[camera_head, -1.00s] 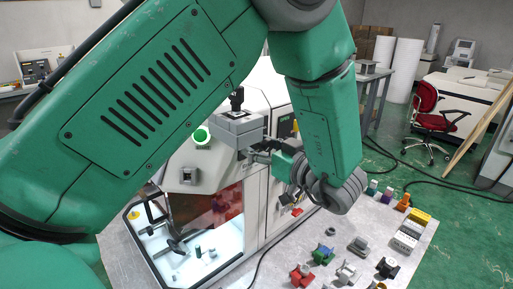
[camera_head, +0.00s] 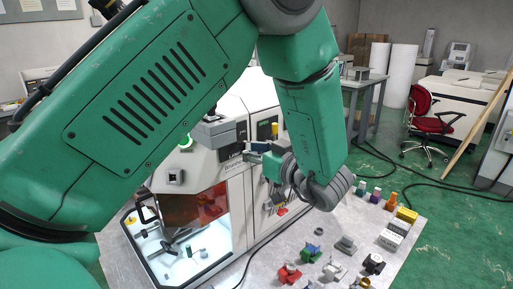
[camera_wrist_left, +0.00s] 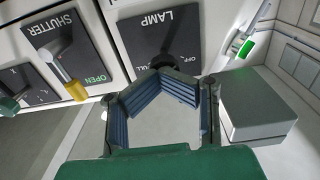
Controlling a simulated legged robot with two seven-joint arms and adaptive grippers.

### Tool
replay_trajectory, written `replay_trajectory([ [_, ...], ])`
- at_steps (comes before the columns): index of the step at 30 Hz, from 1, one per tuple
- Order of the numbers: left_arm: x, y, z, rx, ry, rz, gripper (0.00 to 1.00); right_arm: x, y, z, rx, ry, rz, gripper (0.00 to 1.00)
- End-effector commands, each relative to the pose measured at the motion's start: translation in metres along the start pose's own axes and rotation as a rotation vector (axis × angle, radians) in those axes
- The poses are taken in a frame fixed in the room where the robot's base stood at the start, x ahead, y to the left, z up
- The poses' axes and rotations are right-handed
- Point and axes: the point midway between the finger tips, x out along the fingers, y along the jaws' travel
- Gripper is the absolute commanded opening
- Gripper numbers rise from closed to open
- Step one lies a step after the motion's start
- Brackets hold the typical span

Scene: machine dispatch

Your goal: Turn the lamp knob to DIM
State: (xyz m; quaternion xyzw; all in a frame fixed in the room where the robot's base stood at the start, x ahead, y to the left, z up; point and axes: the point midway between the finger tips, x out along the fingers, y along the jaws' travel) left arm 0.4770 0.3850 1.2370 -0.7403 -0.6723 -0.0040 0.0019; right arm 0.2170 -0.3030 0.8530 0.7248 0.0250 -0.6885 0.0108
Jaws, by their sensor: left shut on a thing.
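The lamp panel (camera_wrist_left: 192,29) is a dark plate marked LAMP on the white machine, at the top middle of the left wrist view. The words OFF and FULL show in part; no DIM mark is visible. The black lamp knob (camera_wrist_left: 164,62) is partly hidden behind my fingertips. My left gripper (camera_wrist_left: 158,76) has its blue-padded fingers closed together around the knob. In the head view my left gripper (camera_head: 257,152) is at the machine's side, small and partly covered by my wrist. My right gripper is not in view.
Left of the lamp panel is the SHUTTER panel (camera_wrist_left: 52,36) with a yellow-tipped handle (camera_wrist_left: 76,90) near OPEN. A grey box (camera_wrist_left: 256,104) sticks out close on the right. The table (camera_head: 330,232) holds several small coloured parts at its right.

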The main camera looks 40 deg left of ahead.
Motion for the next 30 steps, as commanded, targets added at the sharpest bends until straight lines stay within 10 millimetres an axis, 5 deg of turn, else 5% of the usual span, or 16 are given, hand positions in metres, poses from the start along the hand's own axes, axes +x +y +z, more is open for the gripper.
replay_trajectory([
  [30,-0.017,-0.001,-0.005,-0.058,0.018,-0.011,0.0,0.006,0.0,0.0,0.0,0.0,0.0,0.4],
])
